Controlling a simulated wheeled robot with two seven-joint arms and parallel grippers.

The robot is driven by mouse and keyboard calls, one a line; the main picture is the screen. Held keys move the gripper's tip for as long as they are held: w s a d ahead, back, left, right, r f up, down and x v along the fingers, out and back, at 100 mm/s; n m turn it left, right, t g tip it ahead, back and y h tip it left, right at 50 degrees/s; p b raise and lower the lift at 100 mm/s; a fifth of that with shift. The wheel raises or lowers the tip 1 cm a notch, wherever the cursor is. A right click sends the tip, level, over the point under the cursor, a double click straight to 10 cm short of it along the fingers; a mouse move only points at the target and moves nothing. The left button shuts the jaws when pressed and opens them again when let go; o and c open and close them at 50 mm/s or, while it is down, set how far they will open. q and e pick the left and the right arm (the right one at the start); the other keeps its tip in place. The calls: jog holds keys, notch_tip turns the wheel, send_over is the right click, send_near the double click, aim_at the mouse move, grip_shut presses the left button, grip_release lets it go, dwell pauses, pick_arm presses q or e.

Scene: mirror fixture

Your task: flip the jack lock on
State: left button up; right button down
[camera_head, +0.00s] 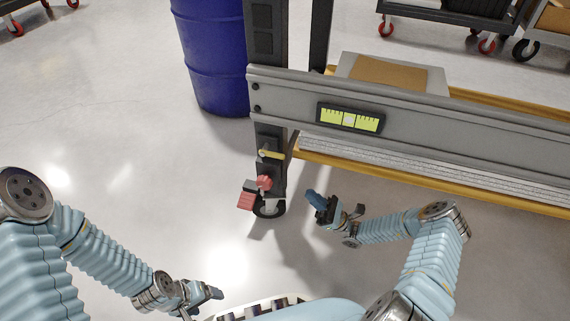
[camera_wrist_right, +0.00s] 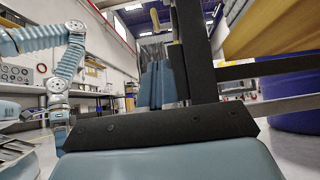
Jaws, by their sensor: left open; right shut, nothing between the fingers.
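A dark upright post (camera_head: 270,135) of the grey fixture stands on a caster (camera_head: 268,208). A yellow lever (camera_head: 271,154) sits on its lower part, lying roughly sideways. A red knob (camera_head: 264,183) and a red pedal-like block (camera_head: 246,200) are below it. I cannot tell which of these is the jack lock. My right gripper (camera_head: 313,197) is shut and empty, to the right of the caster and apart from it. Its blue fingers (camera_wrist_right: 157,85) point forward in the right wrist view, beside a dark post. My left gripper (camera_head: 215,293) is open, low and left, away from the fixture.
A grey beam with a yellow-green level gauge (camera_head: 350,118) runs right from the post above my right gripper. A yellow-edged shelf (camera_head: 430,179) lies beneath it. A blue drum (camera_head: 210,60) stands behind the post. The floor to the left is clear.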

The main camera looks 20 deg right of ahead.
send_near(280, 157)
jog(key=w+a+f, duration=0.1)
jog(key=w+a, duration=0.2)
notch_tip(280, 157, up, 4)
jog(key=shift+f, duration=0.1)
dwell(0.4)
